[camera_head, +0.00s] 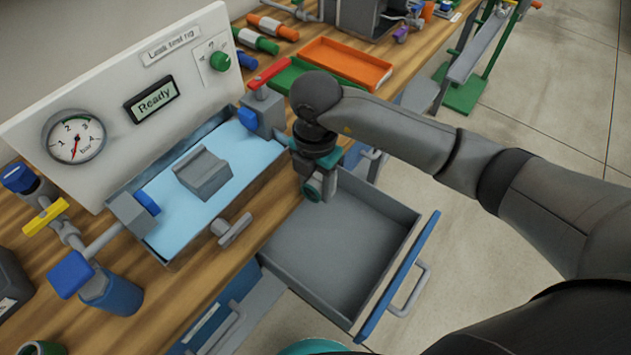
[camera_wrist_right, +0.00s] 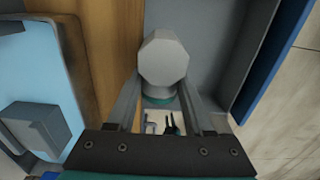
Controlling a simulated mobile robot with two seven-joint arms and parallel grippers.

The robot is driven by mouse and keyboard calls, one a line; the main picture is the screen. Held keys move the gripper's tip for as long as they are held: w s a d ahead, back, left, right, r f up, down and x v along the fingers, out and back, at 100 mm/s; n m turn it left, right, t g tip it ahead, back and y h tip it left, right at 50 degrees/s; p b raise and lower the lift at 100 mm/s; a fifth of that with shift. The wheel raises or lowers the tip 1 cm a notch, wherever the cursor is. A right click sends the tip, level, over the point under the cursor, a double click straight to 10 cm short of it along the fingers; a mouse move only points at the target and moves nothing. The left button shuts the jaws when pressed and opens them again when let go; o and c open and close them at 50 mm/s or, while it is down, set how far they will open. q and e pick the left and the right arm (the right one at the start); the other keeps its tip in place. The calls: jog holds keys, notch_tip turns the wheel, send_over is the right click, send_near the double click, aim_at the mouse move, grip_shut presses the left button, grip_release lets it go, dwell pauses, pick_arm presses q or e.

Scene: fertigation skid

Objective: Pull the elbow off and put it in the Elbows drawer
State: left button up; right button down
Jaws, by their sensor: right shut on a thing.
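My right gripper (camera_head: 320,182) points down over the open drawer, near its bench-side edge. It is shut on a small grey fitting with a teal ring, which I take for the elbow (camera_head: 312,189). In the right wrist view the elbow (camera_wrist_right: 162,60) shows as a grey, many-sided end between the two fingers, apart from the rig. The open drawer (camera_head: 335,255) has a grey inside, a blue front and a grey handle, and looks empty. I cannot read a label on it. My left gripper is not in view.
The leak test rig (camera_head: 100,95) stands left, with a gauge, a "Ready" display and a blue tray (camera_head: 215,195) holding a grey block. A grey T-handle (camera_head: 235,230) sticks out in front. Green and orange trays (camera_head: 345,62) lie behind my arm.

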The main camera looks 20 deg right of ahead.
jog(key=shift+c, duration=1)
grip_release()
notch_tip(320, 180, up, 15)
jog(key=p, duration=0.2)
jog(key=shift+r+p, duration=0.2)
jog(key=shift+p, duration=0.15)
jog(key=shift+f, duration=0.1)
